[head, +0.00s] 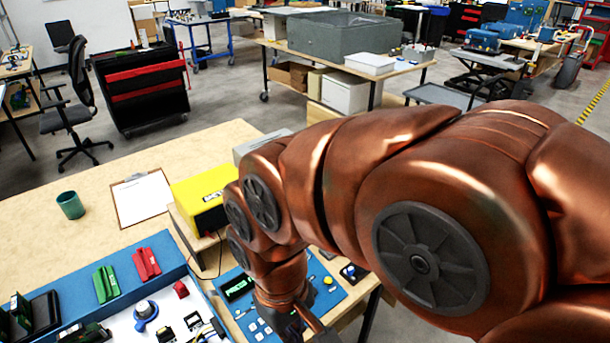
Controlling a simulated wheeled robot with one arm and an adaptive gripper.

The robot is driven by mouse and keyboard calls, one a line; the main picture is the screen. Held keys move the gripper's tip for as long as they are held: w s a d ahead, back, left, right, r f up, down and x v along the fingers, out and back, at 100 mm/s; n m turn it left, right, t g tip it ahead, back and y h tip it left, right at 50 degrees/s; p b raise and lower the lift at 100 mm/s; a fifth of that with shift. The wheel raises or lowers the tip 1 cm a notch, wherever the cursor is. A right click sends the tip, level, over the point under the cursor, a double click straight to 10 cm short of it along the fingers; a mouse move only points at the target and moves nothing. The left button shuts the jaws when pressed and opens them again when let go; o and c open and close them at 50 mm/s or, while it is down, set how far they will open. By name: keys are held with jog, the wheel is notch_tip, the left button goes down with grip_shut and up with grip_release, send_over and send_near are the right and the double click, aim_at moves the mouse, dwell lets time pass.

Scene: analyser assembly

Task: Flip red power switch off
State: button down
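A small red part (181,289), which may be the power switch, sits on the white panel (125,325) at the lower left. It is too small here to tell its on or off position. My copper-coloured arm reaches in from the right and bends down. My gripper (303,330) is at the bottom edge, to the right of the red part and apart from it, near the blue board (341,287). Its fingers are mostly cut off or hidden, so I cannot tell whether they are open or shut.
A yellow box (203,200) stands behind the panel, with a clipboard (142,198) and a green cup (70,205) to its left. Green (106,283) and red (146,263) blocks lie on a blue surface. A blue knob (145,312) is left of the red part.

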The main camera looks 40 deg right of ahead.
jog(key=w+d+f+n+t+h+b, duration=0.35)
jog(key=w+d+t+b, duration=0.2)
jog(key=w+d, duration=1.15)
jog(key=w+d+f+n+t+h+b, duration=0.2)
jog(key=w+d+n+t+h+b, duration=0.25)
jog(key=w+d, duration=1.25)
jog(key=s+d+f+n+t+y+b, duration=0.2)
jog(key=d+f+n+t+b, duration=0.3)
jog(key=d, duration=0.5)
jog(key=s+f+n+t+y+b, duration=0.4)
jog(key=s+t+y, duration=0.1)
jog(key=s+t, duration=0.2)
jog(key=shift+a+n+y, duration=0.15)
jog(key=shift+n+y, duration=0.15)
jog(key=shift+n, duration=0.1)
jog(key=shift+w, duration=0.1)
